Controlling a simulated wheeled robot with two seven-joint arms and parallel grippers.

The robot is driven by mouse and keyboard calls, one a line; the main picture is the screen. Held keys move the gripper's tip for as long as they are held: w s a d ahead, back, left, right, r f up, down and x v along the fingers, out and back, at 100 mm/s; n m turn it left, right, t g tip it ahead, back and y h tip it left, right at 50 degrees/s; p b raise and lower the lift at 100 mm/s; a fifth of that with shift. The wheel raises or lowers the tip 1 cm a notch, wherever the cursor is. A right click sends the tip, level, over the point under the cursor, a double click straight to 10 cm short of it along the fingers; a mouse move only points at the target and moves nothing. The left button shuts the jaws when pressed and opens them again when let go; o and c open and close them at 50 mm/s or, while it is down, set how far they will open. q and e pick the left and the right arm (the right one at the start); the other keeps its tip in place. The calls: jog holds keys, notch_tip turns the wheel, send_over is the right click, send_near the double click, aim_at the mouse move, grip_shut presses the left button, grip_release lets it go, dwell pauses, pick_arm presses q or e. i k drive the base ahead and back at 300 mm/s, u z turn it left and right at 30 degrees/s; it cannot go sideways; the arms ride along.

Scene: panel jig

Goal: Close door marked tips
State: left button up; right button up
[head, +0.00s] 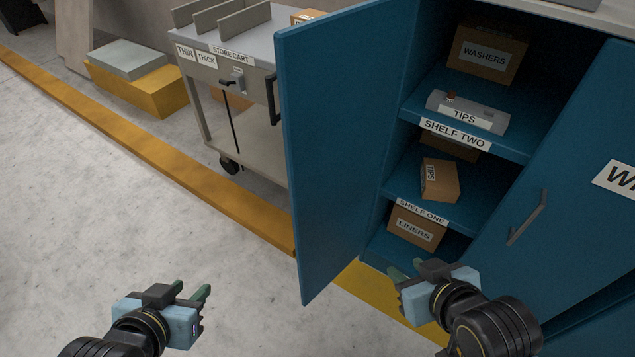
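A blue cabinet (377,238) stands at the right. Its left door (335,150) is swung wide open toward me, and the face I see has no label or handle. No door marked TIPS shows; the word TIPS is on a grey case (468,112) on shelf two and a cardboard box (440,180) below. The right door (560,190) has a bar handle and a partly cut-off label starting with W. My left gripper (190,290) is open and empty over the floor, left of the open door. My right gripper (406,270) is open and empty, in front of the cabinet opening.
A store cart (235,55) stands behind the open door. A yellow floor strip (150,145) crosses the floor. A yellow block (135,85) with a grey slab is at the back left. Washers (487,55) and liners (416,228) boxes are inside the cabinet. The left floor is clear.

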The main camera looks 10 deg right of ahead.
aim_at(339, 71)
jog(key=u, duration=1.8)
jog(key=i, duration=2)
jog(key=z, duration=3.9)
jog(key=i, duration=0.4)
jog(key=z, duration=0.4)
